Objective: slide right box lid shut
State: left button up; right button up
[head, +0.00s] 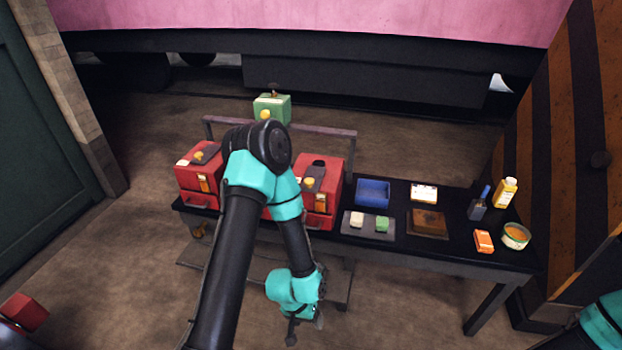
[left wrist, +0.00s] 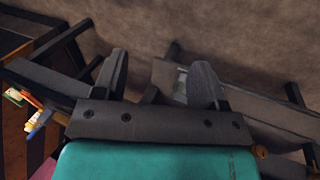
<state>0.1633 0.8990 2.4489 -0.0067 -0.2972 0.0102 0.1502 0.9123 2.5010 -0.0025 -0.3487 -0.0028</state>
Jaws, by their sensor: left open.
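The right red box (head: 323,215) stands on the dark bench, just right of my left arm's elbow in the head view. Its lid (head: 316,176) is a dark strip on top with a yellow knob (head: 308,182); a dark patch shows at its far end, and I cannot tell how far open it is. My left gripper (head: 303,330) hangs low in front of the bench, well apart from the box. In the left wrist view the gripper (left wrist: 162,78) has its two fingers spread with nothing between them. My right gripper is out of view.
Another red box (head: 199,190) stands at the bench's left end; my arm hides part between. A green box (head: 272,108) is behind.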

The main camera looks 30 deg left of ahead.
pick_arm(q)
jog(key=w+a+r+n+t, duration=0.1)
jog(key=w+a, duration=0.2)
jog(key=w, duration=0.3)
jog(key=w+a+r, duration=0.1)
jog(key=w+a, duration=0.2)
jog(key=w, duration=0.2)
jog(key=w+a+r+n+t+y, duration=0.1)
jog(key=w+a+r+n, duration=0.1)
jog(key=w+a+r, duration=0.7)
jog(key=w+a+r+n+y, duration=0.1)
jog(key=w+a+r, duration=0.65)
jog(key=a, duration=0.45)
notch_tip(320, 180, up, 21)
jog(key=m+g+y, duration=0.2)
jog(key=m+g, duration=0.1)
jog(key=m, duration=0.9)
send_over(309, 180)
notch_tip(309, 180, down, 18)
jog(key=shift+r, duration=0.2)
